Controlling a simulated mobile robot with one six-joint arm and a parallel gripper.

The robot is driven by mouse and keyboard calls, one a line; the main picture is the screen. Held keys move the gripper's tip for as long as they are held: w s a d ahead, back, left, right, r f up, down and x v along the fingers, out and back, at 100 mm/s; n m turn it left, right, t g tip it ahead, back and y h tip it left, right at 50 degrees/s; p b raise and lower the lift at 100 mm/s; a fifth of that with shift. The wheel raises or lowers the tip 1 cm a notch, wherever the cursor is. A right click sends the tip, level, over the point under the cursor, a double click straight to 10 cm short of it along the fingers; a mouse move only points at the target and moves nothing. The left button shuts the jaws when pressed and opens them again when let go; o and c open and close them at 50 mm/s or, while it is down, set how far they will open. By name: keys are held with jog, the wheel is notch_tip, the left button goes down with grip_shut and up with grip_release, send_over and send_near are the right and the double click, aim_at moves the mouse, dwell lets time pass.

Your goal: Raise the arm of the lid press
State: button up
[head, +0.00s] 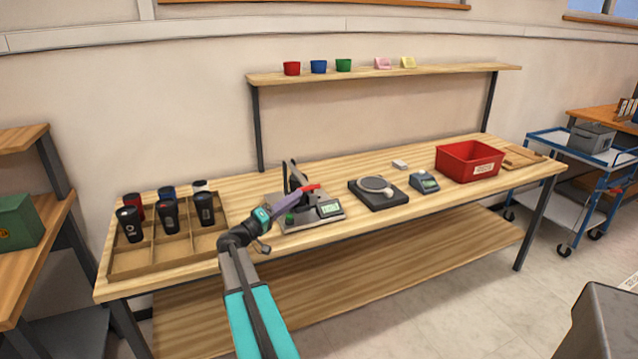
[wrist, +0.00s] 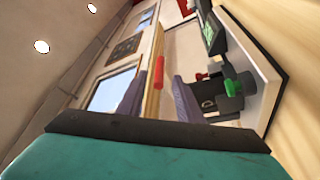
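The lid press (head: 326,211) stands on the workbench: a grey base with a small display, a dark upright and a green part at its left. Its arm ends in a red handle (head: 311,187), low beside the upright. My gripper (head: 297,194) reaches in from the front left, its fingertips at the red handle. In the wrist view the purple-grey fingers stand apart, and the red handle (wrist: 158,72) shows between them with gaps on both sides. The press's green part (wrist: 231,87) shows right of the fingers. Whether a finger touches the handle is unclear.
A divided wooden tray (head: 143,262) with several dark cups is left of the press. A black scale (head: 385,202), a small grey device (head: 424,182) and a red bin (head: 452,167) stand to the right. A shelf (head: 440,72) with small coloured items runs behind.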

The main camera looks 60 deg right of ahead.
jog(key=p+x, duration=0.2)
jog(key=x, duration=0.9)
jog(key=shift+d, duration=0.25)
jog(key=shift+s, duration=0.15)
grip_shut()
